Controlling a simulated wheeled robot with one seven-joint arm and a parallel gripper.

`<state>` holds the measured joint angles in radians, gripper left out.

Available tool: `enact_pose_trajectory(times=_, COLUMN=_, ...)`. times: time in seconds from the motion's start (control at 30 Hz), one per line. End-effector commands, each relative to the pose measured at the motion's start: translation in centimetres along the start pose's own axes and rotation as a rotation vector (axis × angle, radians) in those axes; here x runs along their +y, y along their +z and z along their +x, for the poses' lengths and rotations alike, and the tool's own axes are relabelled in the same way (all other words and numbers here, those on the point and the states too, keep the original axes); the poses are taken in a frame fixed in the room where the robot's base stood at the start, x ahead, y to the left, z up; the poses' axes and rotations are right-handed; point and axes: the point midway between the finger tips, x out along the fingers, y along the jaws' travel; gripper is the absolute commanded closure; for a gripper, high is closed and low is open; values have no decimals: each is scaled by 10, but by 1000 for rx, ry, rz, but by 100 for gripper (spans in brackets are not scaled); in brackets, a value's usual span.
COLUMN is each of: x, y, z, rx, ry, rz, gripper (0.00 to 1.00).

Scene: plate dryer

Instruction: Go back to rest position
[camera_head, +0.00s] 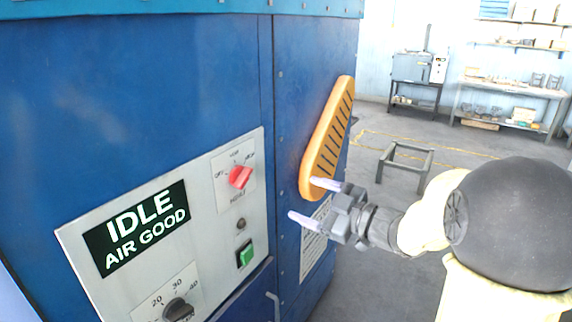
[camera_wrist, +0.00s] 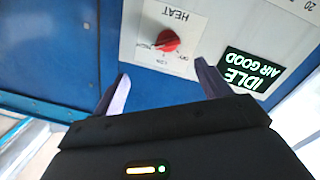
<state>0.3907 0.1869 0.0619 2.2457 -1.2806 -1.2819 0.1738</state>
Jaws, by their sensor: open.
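My gripper (camera_head: 307,200) is open and empty in front of the blue machine (camera_head: 130,85), to the right of its control panel (camera_head: 210,208). In the wrist view its two pale fingers (camera_wrist: 160,88) stand apart with nothing between them. The red heat knob (camera_head: 240,177) is on the panel and also shows beyond the fingers in the wrist view (camera_wrist: 168,40). The display (camera_head: 137,230) reads "IDLE AIR GOOD". My fingers look apart from the knob.
An orange slotted guard (camera_head: 328,140) is on the machine's side, close behind my gripper. A green button (camera_head: 245,255) and a black dial (camera_head: 178,309) are on the panel. A low grey frame (camera_head: 405,168) stands on open floor at the right. Shelves and a bench (camera_head: 510,90) are farther back.

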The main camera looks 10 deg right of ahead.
Motion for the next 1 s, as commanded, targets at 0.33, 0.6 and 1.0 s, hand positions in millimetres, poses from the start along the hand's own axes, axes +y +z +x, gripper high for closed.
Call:
enact_pose_trajectory(times=0.33, x=14, y=64, z=-8, rx=-415, ry=295, rz=161, gripper=24)
enact_pose_trajectory(times=0.6, x=-24, y=116, z=-51, rx=-798, ry=440, rz=405, gripper=24)
enact_pose_trajectory(times=1.0, x=-157, y=135, z=-128, rx=-1325, ry=417, rz=876, gripper=24)
